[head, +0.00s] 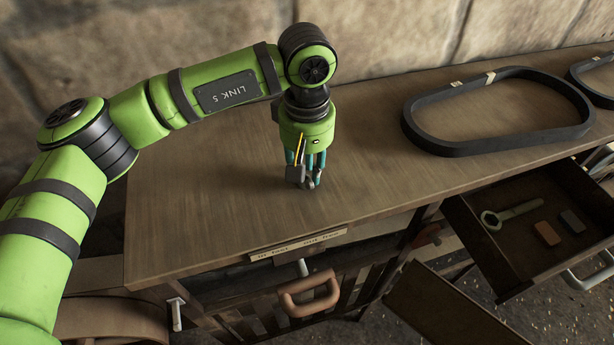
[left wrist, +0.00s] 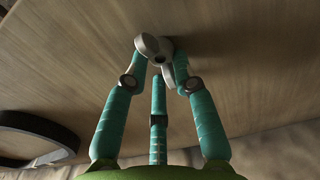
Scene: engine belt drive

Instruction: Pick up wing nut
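The wing nut (left wrist: 153,47) is a small grey metal piece with rounded wings. In the left wrist view it sits between the fingertips of my left gripper (left wrist: 160,62), whose teal fingers close in on it from both sides. In the head view my left gripper (head: 308,180) points straight down at the wooden bench top (head: 215,200). The wing nut is a small dark shape at its tips there, partly hidden by the fingers. Whether it still touches the bench is unclear. My right gripper is not in view.
A black belt (head: 425,138) lies on the bench to the right, with another at the far right edge. An open drawer (head: 482,255) at lower right holds a wrench (head: 512,213) and two small blocks. The bench left of the gripper is clear.

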